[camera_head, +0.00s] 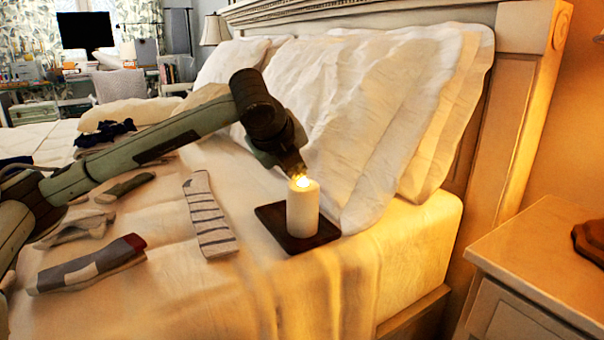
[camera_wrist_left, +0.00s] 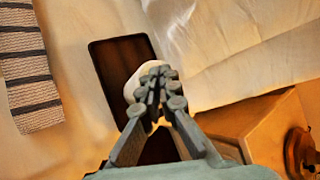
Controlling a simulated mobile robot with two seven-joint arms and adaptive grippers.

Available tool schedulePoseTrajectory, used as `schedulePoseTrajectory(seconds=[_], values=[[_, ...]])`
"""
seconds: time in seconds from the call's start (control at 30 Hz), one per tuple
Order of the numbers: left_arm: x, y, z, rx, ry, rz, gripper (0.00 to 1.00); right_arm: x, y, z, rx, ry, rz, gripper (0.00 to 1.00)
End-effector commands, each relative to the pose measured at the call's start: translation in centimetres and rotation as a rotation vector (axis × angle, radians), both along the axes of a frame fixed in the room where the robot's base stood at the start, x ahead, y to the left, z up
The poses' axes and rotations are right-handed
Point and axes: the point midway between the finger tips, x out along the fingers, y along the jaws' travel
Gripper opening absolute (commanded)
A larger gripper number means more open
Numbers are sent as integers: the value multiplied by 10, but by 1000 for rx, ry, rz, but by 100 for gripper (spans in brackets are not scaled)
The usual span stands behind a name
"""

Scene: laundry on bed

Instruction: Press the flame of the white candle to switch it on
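The white candle (camera_head: 303,210) stands upright on a dark tray (camera_head: 270,222) at the bed's corner. Its flame (camera_head: 302,181) glows yellow and casts warm light around it. My left gripper (camera_head: 298,174) reaches in from the left and points down, with its fingertips right at the flame; whether they touch it I cannot tell. In the left wrist view the fingers of my left gripper (camera_wrist_left: 157,88) are together with nothing between them. They cover most of the candle, whose white edge (camera_wrist_left: 133,86) shows beside them over the tray (camera_wrist_left: 112,55). My right gripper is out of view.
Pillows (camera_head: 375,110) lean on the headboard (camera_head: 515,90) behind the candle. A striped sock (camera_head: 209,215) and other socks (camera_head: 90,265) lie on the bed to the left. A nightstand (camera_head: 550,255) stands at the right.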

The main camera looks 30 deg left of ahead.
Motion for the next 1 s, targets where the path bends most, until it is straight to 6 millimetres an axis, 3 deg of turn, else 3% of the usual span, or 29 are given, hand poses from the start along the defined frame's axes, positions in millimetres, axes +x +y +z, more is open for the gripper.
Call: schedulePoseTrajectory(seconds=[0.53, 1.0], values=[[0, -1, 53, -2, 2, -2, 0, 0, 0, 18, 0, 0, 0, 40], [0, 0, 58, 0, -1, -1, 0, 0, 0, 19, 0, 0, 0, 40]])
